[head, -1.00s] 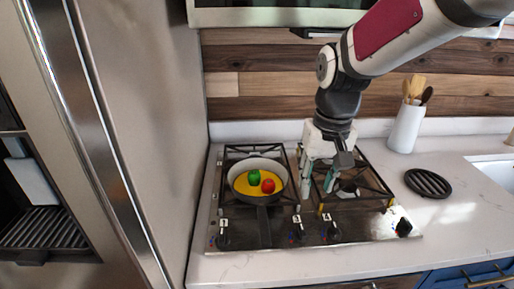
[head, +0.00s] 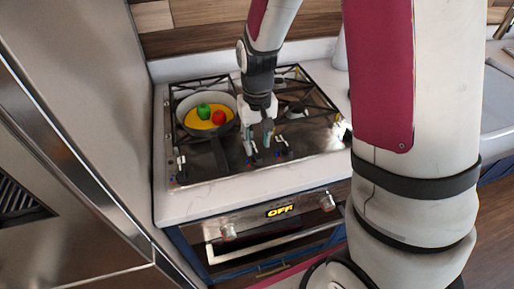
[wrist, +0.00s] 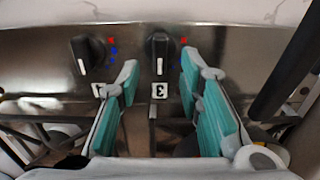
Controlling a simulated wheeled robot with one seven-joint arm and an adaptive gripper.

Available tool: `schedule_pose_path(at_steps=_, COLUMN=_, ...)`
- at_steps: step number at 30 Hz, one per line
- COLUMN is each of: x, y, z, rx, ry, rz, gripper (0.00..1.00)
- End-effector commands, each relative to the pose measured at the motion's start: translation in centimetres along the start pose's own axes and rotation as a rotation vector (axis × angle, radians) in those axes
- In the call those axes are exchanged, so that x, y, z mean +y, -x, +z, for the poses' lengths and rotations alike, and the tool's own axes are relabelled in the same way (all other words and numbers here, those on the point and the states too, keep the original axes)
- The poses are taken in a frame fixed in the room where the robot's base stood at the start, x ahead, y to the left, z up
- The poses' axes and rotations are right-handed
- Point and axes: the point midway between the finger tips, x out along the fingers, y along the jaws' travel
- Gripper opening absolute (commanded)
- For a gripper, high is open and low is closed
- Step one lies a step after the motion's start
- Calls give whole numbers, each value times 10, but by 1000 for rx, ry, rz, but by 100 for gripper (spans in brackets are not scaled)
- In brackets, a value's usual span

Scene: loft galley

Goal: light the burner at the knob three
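The knob above the label 3 (wrist: 158,90) is a black knob (wrist: 160,48) with a white line, on the steel front strip of the stove (head: 215,168). In the wrist view it stands between and just beyond the tips of my gripper (wrist: 158,72). My gripper is open and empty, with one teal finger on each side of the knob's line. I cannot tell if either touches it. In the head view my gripper (head: 258,146) is low over the front strip and partly hides the knobs there. No flame shows.
A second knob (wrist: 87,52) is close to the left in the wrist view. Below, the oven display (head: 279,211) reads OFF.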

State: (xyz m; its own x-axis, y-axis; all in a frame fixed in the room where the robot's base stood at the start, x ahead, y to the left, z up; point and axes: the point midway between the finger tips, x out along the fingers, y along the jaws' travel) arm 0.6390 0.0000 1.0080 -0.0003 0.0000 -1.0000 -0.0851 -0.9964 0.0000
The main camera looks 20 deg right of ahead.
Motion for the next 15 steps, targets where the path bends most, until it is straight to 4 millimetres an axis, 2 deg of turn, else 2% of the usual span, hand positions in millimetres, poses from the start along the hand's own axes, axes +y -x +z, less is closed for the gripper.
schedule_pose_path(at_steps=3, x=0, y=-18, z=1, rx=-4, ry=1, rz=1, gripper=33)
schedule_pose_path(at_steps=6, x=0, y=-27, z=1, rx=-2, ry=1, rz=0, gripper=33)
schedule_pose_path(at_steps=15, x=0, y=-35, z=0, rx=1, ry=1, rz=0, gripper=33)
